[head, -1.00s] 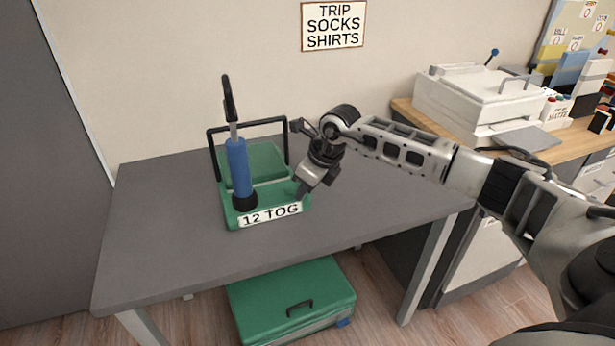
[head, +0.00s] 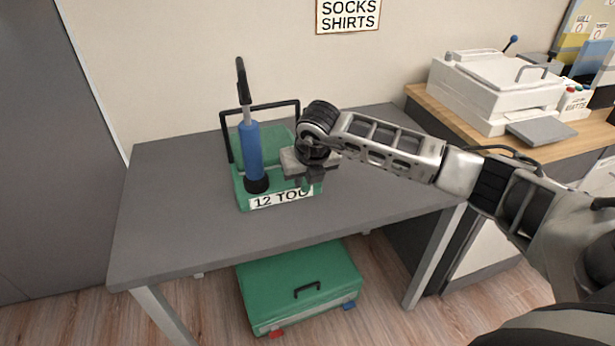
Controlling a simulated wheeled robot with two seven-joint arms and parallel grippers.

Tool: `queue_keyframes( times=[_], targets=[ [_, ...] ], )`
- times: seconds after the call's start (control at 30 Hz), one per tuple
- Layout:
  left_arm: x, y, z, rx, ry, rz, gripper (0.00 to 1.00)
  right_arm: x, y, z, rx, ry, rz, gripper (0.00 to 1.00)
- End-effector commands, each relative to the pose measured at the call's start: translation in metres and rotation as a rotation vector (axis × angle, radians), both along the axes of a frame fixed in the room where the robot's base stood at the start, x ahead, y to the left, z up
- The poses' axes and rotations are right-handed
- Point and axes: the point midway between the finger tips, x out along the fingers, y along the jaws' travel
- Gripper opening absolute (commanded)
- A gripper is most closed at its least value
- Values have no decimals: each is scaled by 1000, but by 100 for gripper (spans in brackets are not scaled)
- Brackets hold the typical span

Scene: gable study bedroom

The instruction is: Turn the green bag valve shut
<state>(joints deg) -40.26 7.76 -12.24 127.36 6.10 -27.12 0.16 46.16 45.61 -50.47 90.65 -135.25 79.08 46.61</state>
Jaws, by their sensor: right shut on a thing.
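The green bag (head: 240,187), labelled "12 TOG", sits on the grey table with a black hoop frame at its back. A blue pump (head: 250,150) with a black handle stands upright at its left front. My right gripper (head: 309,181) points down at the bag's right front part, over the end of the label. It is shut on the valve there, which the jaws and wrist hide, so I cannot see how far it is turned. My left gripper is out of view.
The grey table (head: 180,235) has free room left, front and right of the bag. A green case (head: 298,285) lies on the floor below. A white machine (head: 495,90) stands on the wooden counter at right. A sign (head: 347,15) hangs on the wall.

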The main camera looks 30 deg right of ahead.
Motion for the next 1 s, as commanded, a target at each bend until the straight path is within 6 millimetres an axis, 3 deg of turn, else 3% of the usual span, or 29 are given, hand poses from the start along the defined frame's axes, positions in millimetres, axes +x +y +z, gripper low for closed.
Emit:
queue_keyframes(
  times=[0.5, 0.53, 0.6, 1.0],
  targets=[
    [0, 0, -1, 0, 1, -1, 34, 1, 1, 1, 1, -2, -20, 0],
    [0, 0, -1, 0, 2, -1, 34, 1, 1, 1, 1, -2, -19, 26],
    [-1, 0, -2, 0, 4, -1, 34, 1, 1, 1, 1, -2, -19, 40],
    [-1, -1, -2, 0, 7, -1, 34, -2, 2, 10, 1, -3, -17, 40]
  ],
)
